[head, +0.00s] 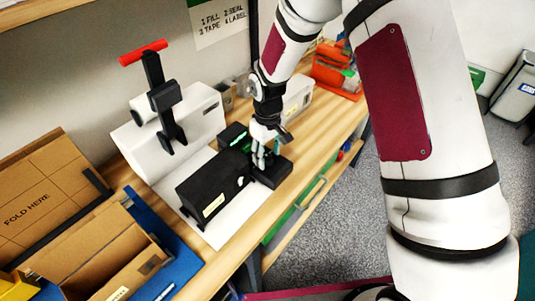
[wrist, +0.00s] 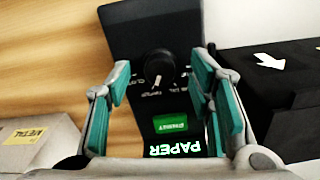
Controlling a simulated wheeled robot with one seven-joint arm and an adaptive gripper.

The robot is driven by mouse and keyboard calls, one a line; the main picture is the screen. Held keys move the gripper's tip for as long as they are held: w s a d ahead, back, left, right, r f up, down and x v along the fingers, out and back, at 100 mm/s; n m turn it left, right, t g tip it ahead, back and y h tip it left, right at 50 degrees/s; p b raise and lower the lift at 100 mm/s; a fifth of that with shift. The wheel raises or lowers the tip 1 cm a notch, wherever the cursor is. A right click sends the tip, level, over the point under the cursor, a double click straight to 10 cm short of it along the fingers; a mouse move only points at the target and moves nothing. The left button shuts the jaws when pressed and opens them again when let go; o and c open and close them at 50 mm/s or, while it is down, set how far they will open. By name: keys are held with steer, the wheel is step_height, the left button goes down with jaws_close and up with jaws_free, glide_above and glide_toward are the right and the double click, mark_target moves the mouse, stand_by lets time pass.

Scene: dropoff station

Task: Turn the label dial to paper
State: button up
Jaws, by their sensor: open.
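The label dial (wrist: 160,68) is a round black knob on a dark panel (wrist: 130,25) in the wrist view. Its light pointer mark faces the bottom of the picture, towards a small word that looks like PAPER. Below it are a green button (wrist: 170,127) and lit green-white text reading PAPER, upside down. My gripper (wrist: 161,72) is open, with one teal-padded finger on each side of the dial and visible gaps between. In the head view my gripper (head: 264,158) is down over the black label unit (head: 272,174); it hides the dial there.
A black machine (head: 214,189) stands close beside the panel. A grey box labelled METAL (wrist: 38,143) lies on the other side. A white press with a red handle (head: 143,52), an open carton (head: 105,262) and an orange bin (head: 335,70) share the wooden bench.

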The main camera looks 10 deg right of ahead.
step_height(320, 180, up, 12)
steer(key=shift+f, duration=0.25)
stand_by(0.5)
step_height(320, 180, up, 11)
steer(key=m+t, duration=0.2)
glide_above(267, 157)
steer(key=s+d, duration=0.4)
steer(key=d, duration=0.1)
steer(key=s+d+r+m, duration=0.1)
steer(key=s+d+r, duration=0.3)
steer(key=s+r, duration=0.2)
steer(key=s+d+r+m+t, duration=0.1)
steer(key=s+d+r+m, duration=0.1)
steer(key=s, duration=0.5)
steer(key=s+d+r+m+t, duration=0.2)
steer(key=s+d+r, duration=0.1)
steer(key=s, duration=0.5)
steer(key=shift+s+t, duration=0.25)
steer(key=shift+t, duration=0.05)
